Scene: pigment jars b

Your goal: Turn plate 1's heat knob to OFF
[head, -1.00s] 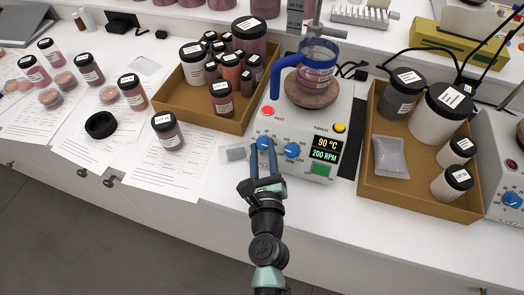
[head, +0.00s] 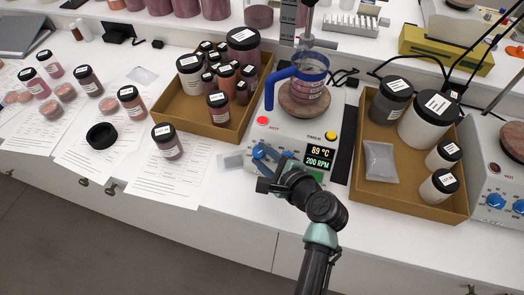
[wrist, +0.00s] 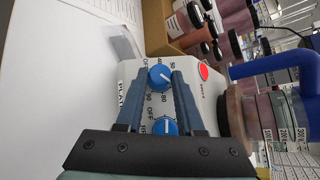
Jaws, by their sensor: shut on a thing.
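Plate 1 is a white hotplate stirrer (head: 290,128) in the middle of the head view. Its display (head: 320,156) reads 89 °C and 200 RPM. My gripper (head: 261,155) reaches its front face from below. In the wrist view my gripper (wrist: 160,75) has a finger on each side of the blue heat knob (wrist: 160,78) and is shut on it. The knob carries a white pointer line, and printed marks including OFF surround it; its exact setting is hard to read. A second blue knob (wrist: 165,127) sits beside it, nearer the gripper body.
A blue-handled beaker (head: 308,77) stands on the round top plate. A red button (head: 262,121) and a yellow button (head: 331,136) are on the front panel. Cardboard trays of jars stand left (head: 206,127) and right (head: 400,202). Another hotplate (head: 487,170) is at far right.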

